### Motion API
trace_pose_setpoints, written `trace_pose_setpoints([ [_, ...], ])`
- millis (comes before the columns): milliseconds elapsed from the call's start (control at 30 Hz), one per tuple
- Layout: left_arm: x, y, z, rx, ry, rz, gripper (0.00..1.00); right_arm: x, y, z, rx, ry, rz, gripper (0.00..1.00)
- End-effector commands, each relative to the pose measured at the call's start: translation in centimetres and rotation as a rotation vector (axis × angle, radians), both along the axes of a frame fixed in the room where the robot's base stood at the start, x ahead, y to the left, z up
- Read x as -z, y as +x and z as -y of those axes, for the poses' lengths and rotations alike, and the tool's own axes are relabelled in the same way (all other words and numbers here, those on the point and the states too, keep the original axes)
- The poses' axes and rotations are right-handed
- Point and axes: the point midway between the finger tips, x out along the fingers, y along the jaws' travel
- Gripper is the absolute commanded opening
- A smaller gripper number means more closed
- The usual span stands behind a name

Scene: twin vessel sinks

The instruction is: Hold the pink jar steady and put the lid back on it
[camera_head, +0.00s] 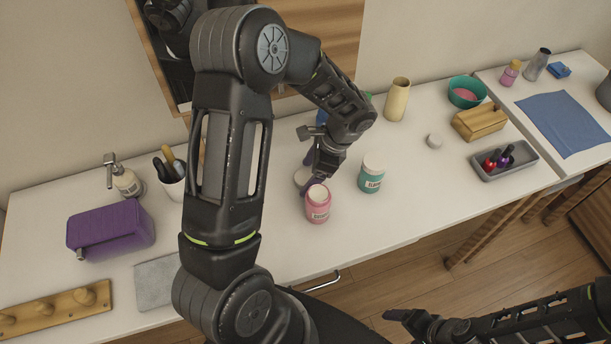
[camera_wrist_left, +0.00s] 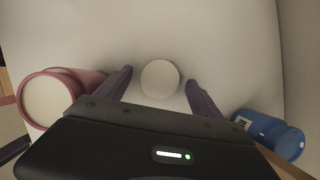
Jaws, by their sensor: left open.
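The pink jar (camera_head: 318,206) stands upright and open on the white counter, its pale contents showing. It also shows at the left of the left wrist view (camera_wrist_left: 62,98). A round whitish lid (camera_head: 302,177) lies flat on the counter beside the jar, partly hidden by my left gripper in the head view. My left gripper (camera_head: 315,172) is open and points down over this lid. In the left wrist view, the lid (camera_wrist_left: 160,79) sits between the two purple fingers, apart from both. My right gripper (camera_head: 397,315) is low in front of the counter, away from the jar; its jaws are unclear.
A teal jar (camera_head: 372,174) stands close right of the pink jar. A blue bottle (camera_wrist_left: 268,132) is right of the fingers in the left wrist view. Another white disc (camera_head: 434,141) lies farther right. A grey tray (camera_head: 484,173) holds small bottles. The counter front is clear.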

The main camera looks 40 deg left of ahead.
Motion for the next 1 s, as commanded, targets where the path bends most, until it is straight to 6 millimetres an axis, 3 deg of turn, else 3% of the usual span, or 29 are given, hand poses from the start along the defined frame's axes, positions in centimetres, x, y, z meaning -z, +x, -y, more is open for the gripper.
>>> trace_pose_setpoints([
  [333,-0.04,0.01,0.0,0.0,0.0,0.0,0.75,0.0,-0.01,-0.01,0.0,0.0,0.0,0.85],
  [1000,-0.04,0.02,0.01,0.0,0.0,0.0,0.2,0.0,0.0,-0.01,0.0,0.0,0.0,0.85],
])
